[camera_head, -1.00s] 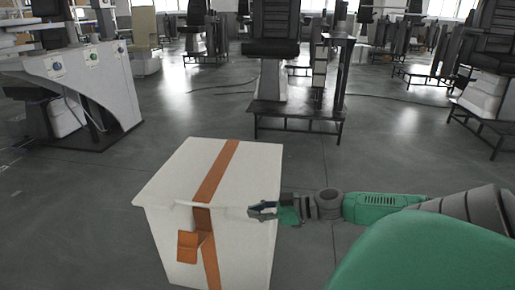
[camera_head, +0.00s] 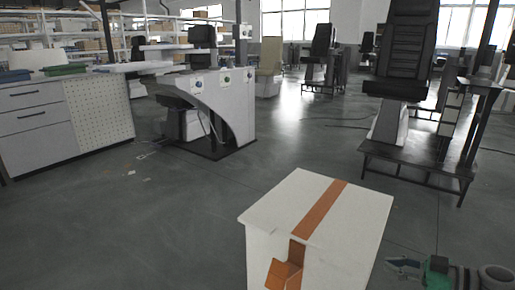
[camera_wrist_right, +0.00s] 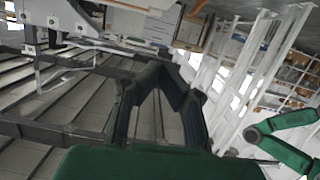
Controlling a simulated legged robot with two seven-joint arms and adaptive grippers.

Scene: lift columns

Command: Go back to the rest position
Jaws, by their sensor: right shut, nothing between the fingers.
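My right gripper (camera_head: 393,264) shows at the bottom right of the head view, to the right of the white box. In the right wrist view its two dark fingers (camera_wrist_right: 157,68) come together at the tips, with nothing between them. It is shut and empty. My left gripper is not in the head view.
A white box (camera_head: 347,216) with an orange strap (camera_head: 322,208) stands at the bottom centre, close to the right gripper. A grey curved workstation (camera_head: 233,105) and a drawer cabinet (camera_head: 35,130) stand at the left. A black seat on a stand (camera_head: 405,85) is at the right. Open grey floor lies between.

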